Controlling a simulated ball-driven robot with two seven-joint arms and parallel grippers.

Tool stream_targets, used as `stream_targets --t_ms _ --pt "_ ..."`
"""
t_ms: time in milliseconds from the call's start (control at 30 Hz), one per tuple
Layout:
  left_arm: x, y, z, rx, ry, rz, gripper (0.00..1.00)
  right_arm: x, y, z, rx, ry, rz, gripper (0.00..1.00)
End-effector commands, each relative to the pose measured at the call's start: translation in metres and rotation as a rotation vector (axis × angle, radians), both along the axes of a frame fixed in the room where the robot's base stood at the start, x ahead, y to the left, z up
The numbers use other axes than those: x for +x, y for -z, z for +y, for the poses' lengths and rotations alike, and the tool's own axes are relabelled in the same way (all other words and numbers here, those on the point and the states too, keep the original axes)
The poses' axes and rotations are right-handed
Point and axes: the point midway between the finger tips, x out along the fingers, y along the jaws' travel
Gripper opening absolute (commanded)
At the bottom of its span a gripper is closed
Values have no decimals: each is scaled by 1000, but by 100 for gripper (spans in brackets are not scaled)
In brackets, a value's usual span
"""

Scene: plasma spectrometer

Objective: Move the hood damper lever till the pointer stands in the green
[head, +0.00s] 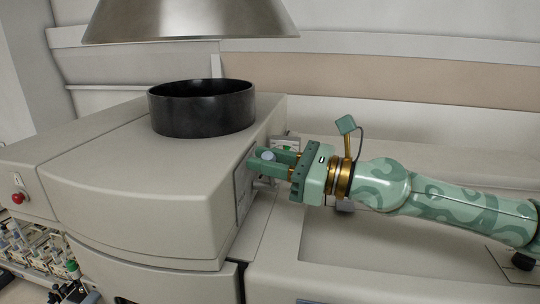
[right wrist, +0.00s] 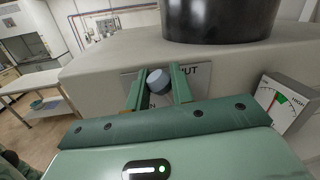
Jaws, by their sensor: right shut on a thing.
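The hood damper lever shows as a blue-grey rounded knob (head: 268,155) at the right side of the instrument; it also shows in the right wrist view (right wrist: 158,81). My right gripper (right wrist: 158,88) is shut on the knob, with a green finger on either side. It also shows in the head view (head: 270,162). A plate (right wrist: 132,80) behind the fingers has partly hidden lettering. The gauge (right wrist: 289,106) is a white dial at the right of the wrist view, with a green band near its top. A thin red mark lies near the green; I cannot tell exactly where the pointer stands. My left gripper is not in view.
A black cylindrical collar (head: 202,108) stands on the instrument, below a metal hood (head: 190,22). A red button (head: 18,198) is at the far left, above a rack of bottles (head: 40,255). A flat pale surface (head: 380,245) lies below my right arm.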

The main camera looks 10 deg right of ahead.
Motion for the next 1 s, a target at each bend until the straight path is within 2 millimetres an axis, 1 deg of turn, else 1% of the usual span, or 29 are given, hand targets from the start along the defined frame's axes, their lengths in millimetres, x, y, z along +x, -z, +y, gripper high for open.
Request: stream_targets --t_ms 133,333,800,833,900,1000 --pt "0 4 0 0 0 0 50 -6 5 2 -22 0 -69 0" --pt "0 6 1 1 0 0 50 -10 7 3 -40 1 -124 0" --pt "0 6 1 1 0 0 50 -11 8 4 -46 0 -138 0" --pt "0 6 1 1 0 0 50 -11 8 4 -46 0 -138 26" --pt "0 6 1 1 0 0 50 -11 8 4 -46 0 -138 44" --pt "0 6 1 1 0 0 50 -11 8 4 -46 0 -138 44"
